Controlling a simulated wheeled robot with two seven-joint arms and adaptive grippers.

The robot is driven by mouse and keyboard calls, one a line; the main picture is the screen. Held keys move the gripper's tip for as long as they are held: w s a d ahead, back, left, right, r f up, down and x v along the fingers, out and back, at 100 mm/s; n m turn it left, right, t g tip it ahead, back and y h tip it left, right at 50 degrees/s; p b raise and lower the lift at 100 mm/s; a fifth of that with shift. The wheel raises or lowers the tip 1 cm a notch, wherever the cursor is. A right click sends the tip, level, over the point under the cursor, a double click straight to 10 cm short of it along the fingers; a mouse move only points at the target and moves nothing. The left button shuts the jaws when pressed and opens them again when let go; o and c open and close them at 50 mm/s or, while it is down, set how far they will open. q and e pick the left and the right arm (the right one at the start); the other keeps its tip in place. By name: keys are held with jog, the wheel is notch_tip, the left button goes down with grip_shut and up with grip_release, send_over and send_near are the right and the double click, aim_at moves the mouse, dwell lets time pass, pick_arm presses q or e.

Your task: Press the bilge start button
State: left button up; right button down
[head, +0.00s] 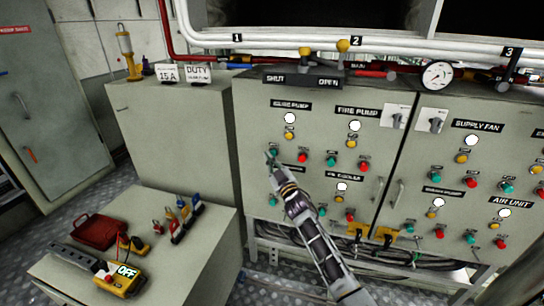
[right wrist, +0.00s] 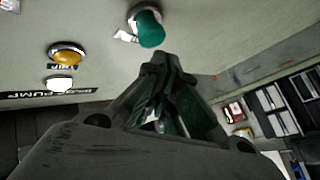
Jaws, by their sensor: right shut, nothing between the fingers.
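The bilge pump group is at the upper left of the grey control cabinet (head: 255,180), under a black label (head: 291,105). Its green start button (head: 273,151) is partly covered by my right gripper (head: 269,158) in the head view. In the right wrist view the green button (right wrist: 149,28) sticks out from the panel at the top middle. My right gripper (right wrist: 158,62) is shut and empty, its tips just beside the green cap. I cannot tell whether they touch it. A red button (head: 303,158) sits to the right of the green one. My left gripper is out of view.
An amber trip lamp (right wrist: 66,54) and a white lamp (right wrist: 60,83) sit near the green button. Other button groups, such as the fire pump's (head: 355,126), are to the right. A low cabinet (head: 150,215) with tools stands at the lower left.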

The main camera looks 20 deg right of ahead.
jog(key=shift+w+d, duration=0.55)
jog(key=shift+w, duration=0.2)
dwell(1.7)
jog(key=shift+s+a+p, duration=0.35)
jog(key=shift+s+a, duration=0.2)
jog(key=shift+s, duration=0.25)
dwell(0.3)
jog(key=shift+s+a+p, duration=0.4)
jog(key=shift+s+a, duration=0.3)
jog(key=shift+s, duration=0.35)
jog(key=shift+s+a+p, duration=0.4)
jog(key=shift+s+a, duration=0.3)
jog(key=shift+s, duration=0.3)
